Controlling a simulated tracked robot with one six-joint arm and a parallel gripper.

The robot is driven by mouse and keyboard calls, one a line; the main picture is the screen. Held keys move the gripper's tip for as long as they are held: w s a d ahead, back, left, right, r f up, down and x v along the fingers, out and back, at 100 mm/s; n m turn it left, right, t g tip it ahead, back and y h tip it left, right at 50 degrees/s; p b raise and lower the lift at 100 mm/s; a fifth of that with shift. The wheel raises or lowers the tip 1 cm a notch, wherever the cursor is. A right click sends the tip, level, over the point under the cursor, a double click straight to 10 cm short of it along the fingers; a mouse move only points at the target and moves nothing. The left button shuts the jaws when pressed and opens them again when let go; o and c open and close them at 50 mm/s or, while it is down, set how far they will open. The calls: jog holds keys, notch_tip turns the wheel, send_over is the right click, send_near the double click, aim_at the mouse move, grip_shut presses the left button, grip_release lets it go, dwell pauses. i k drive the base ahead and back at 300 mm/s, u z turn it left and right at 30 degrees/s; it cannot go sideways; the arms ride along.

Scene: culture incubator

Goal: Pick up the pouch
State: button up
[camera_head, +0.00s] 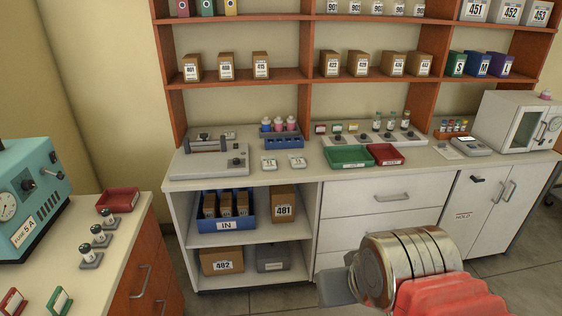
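I cannot clearly single out a pouch in the head view. Two small white, labelled items, one on the left (269,163) and one on the right (298,161), lie on the back counter, but I cannot tell whether either is a pouch. My gripper (336,287) is at the lower middle right, where a grey end piece shows beside a shiny metal wrist and a red arm link. It is in front of the white drawers, apart from the counter items. Its fingers are not clear, and I see nothing held.
The back counter (245,179) carries a green tray (349,164), a red tray (386,160), a grey device (184,164) and a white incubator (491,118). Below, a blue IN bin (251,208) holds boxes. A teal machine (53,178) stands left. Floor shows between the counters.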

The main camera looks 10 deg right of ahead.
aim_at(297, 160)
jog(key=i, duration=0.9)
jog(key=z, duration=0.05)
